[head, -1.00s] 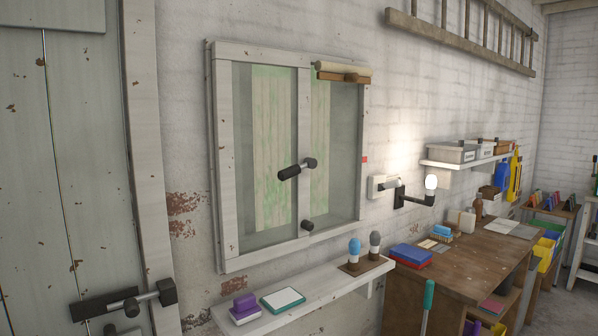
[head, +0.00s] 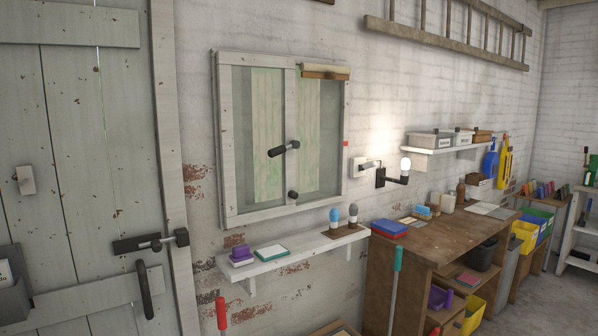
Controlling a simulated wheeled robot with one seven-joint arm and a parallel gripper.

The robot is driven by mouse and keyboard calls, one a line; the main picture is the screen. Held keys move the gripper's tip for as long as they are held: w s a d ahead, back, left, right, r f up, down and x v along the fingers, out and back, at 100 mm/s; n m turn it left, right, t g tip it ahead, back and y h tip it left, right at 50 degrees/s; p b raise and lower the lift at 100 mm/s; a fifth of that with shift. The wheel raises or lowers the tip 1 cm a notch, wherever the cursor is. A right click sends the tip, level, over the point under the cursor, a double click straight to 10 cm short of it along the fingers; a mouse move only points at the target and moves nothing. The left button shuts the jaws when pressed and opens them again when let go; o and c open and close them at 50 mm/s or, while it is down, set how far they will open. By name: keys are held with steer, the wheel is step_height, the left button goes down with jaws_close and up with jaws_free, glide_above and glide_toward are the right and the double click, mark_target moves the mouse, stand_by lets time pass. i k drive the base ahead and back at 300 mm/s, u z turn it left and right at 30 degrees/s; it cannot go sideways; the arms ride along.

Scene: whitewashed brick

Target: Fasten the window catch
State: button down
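The window (head: 221,150) is set in the whitewashed brick wall, with a pale wooden frame and a middle upright. Its catch (head: 284,149) is a black handle on the middle upright, tilted, with its thick grip end to the lower left and its pivot to the upper right. A small black knob (head: 293,195) sits lower on the same upright. The window looks closed from here, though a slight gap cannot be ruled out. My gripper is not in view.
A white shelf (head: 300,249) juts out below the window, bearing a purple block, a teal-edged pad and two brushes. A lit wall lamp (head: 404,168) and a workbench (head: 440,250) stand to the right. A bolted plank door (head: 85,180) is at left. Red (head: 221,314) and teal-handled (head: 397,259) tools rise below.

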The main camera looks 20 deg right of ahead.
mark_target(272, 152)
steer(key=k, duration=0.75)
steer(key=z, duration=0.35)
steer(key=i, duration=1.75)
steer(key=u, duration=1.35)
